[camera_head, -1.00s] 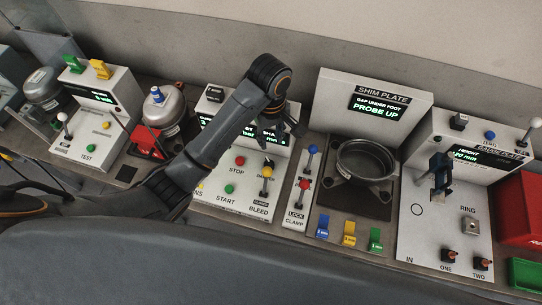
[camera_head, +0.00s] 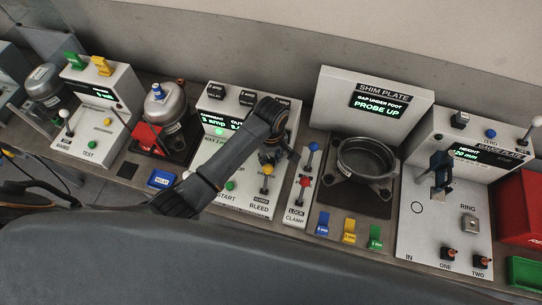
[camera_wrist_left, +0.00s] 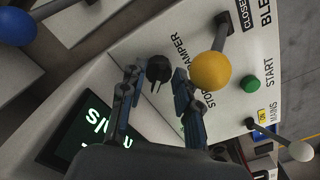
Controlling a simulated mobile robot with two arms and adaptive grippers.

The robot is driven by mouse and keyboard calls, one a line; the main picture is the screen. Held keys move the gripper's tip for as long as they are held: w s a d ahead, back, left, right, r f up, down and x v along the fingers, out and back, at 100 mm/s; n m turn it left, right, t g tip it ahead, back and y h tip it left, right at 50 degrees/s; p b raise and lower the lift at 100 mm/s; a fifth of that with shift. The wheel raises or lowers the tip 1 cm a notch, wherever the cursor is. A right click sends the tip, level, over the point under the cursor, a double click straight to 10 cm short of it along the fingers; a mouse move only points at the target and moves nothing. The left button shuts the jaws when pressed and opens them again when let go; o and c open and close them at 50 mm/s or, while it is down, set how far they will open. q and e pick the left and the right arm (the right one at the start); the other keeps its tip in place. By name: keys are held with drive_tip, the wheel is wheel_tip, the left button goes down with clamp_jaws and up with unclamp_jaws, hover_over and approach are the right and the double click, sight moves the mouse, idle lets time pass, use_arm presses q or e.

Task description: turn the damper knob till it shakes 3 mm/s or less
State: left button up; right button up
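The damper knob (camera_wrist_left: 158,69) is small and black, beside the DAMPER lettering on the white test panel (camera_wrist_left: 225,100). My left gripper (camera_wrist_left: 157,76) has its two fingers apart, one on each side of the knob in the wrist view. A gap shows between the knob and each finger. In the head view my left gripper (camera_head: 275,155) is over the right part of the panel (camera_head: 238,195), and it hides the knob there. A green-lettered display (camera_wrist_left: 88,137) shows part of "mm/s" in the wrist view; its number is hidden. My right gripper is not in view.
A yellow-ball lever (camera_wrist_left: 211,70) stands close to the right finger, by the BLEED lettering. A green START button (camera_wrist_left: 249,84) and white-ball lever (camera_wrist_left: 301,151) are farther right. The clamp levers (camera_head: 304,183) and shim plate station (camera_head: 372,95) stand right of the panel in the head view.

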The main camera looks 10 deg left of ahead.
use_arm(q)
drive_tip(key=c, duration=0.6)
clamp_jaws()
drive_tip(key=shift+m, duration=0.3)
drive_tip(key=m, duration=0.5)
drive_tip(key=shift+s+a+m, duration=0.1)
drive_tip(key=shift+a+m, duration=0.1)
drive_tip(key=shift+m, duration=0.1)
drive_tip(key=m, duration=0.6)
drive_tip(key=shift+a, duration=0.2)
drive_tip(key=o, duration=0.6)
unclamp_jaws()
